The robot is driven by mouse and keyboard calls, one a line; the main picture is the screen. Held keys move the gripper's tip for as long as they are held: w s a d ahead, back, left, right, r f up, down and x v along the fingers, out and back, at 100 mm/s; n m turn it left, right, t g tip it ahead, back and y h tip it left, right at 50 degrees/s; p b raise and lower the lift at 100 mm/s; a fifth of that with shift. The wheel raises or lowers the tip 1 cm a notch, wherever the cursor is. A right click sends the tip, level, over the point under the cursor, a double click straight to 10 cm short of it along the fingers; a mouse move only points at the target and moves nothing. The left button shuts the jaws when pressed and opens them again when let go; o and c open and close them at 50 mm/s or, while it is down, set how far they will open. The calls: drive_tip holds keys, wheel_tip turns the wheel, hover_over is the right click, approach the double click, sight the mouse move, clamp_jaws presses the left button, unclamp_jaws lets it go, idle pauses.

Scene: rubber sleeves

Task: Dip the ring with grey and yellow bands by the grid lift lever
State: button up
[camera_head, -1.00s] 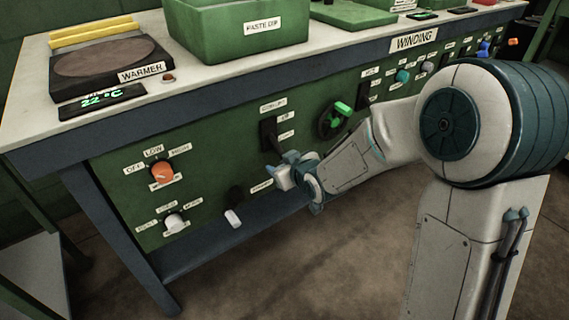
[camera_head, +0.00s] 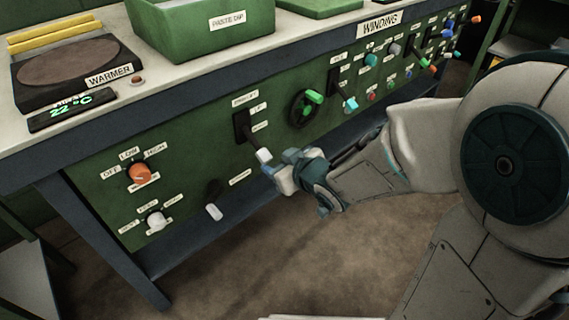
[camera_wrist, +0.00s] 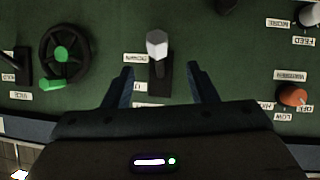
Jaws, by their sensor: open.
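A lever with a white knob (camera_head: 264,156) sits in a black slot on the bench's green front panel. In the wrist view the lever's white knob (camera_wrist: 157,44) is beside a label reading DOWN, and the lever tips to that side. My gripper (camera_head: 273,174) is open just in front of the knob, to its lower right in the head view. In the wrist view the fingers of my gripper (camera_wrist: 164,82) stand either side of the lever, apart from it. The green PASTE DIP tub (camera_head: 185,40) stands on the bench; its inside is hidden. No ring with grey and yellow bands shows.
An orange knob (camera_head: 139,174), a white knob (camera_head: 156,220) and another white-tipped lever (camera_head: 213,211) are to the left. The WARMER plate (camera_head: 60,68) and yellow bars (camera_head: 55,36) are on the bench.

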drive_tip(key=shift+b+v, duration=0.9)
drive_tip(key=shift+b, duration=0.1)
drive_tip(key=shift+d+f, duration=0.1)
drive_tip(key=shift+d, duration=0.05)
drive_tip(key=s+d+r+m+g+h+p, duration=0.1)
drive_tip(key=d+r+m+h+p, duration=0.25)
drive_tip(key=d+r+p, duration=0.5)
drive_tip(key=s+d+r+m+g+h+p, duration=0.15)
drive_tip(key=d+r+m+h+p, duration=0.35)
drive_tip(key=r+p, duration=0.6)
drive_tip(key=s+d+r+g+p, duration=0.2)
drive_tip(key=s+r+p, duration=0.4)
drive_tip(key=r+p, duration=0.2)
drive_tip(key=s+d+r+g+y+p, duration=0.1)
drive_tip(key=s+d+r+g+p, duration=0.1)
drive_tip(key=s+r+p, duration=0.4)
wheel_tip(320, 180, up, 2)
drive_tip(key=shift+s+r+m+g+p, duration=0.15)
drive_tip(key=shift+s+m+g+p, duration=0.2)
drive_tip(key=shift+p, duration=0.75)
